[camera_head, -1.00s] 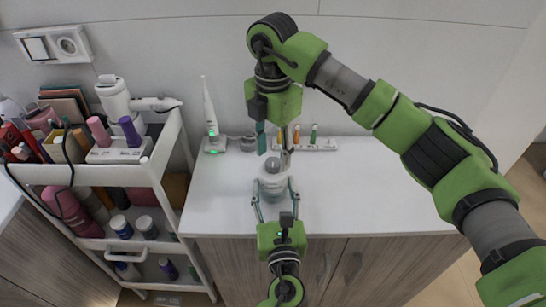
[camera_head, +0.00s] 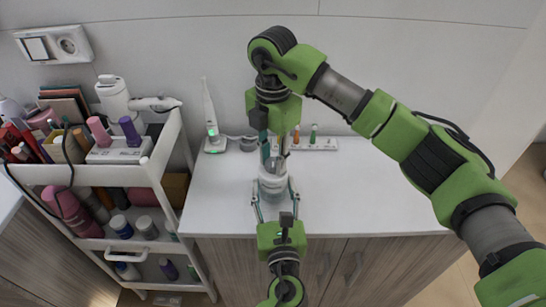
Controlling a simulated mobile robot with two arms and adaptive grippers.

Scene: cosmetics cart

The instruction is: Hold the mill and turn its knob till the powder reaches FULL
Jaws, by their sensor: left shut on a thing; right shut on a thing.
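The mill (camera_head: 272,187) is a pale, rounded body standing upright on the white counter. My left gripper (camera_head: 275,193) comes in from the bottom, its two thin fingers shut on the mill's sides. My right gripper (camera_head: 273,154) reaches down from above. Its fingers are shut at the mill's top, around the knob, which they largely hide. The powder level and any FULL mark cannot be made out from here.
Behind the mill are a white rack (camera_head: 318,144) with small coloured bottles, an electric toothbrush (camera_head: 211,125) on its base and a small grey jar (camera_head: 248,144). A loaded white cart (camera_head: 158,160) stands left. The counter's right side (camera_head: 380,185) is clear.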

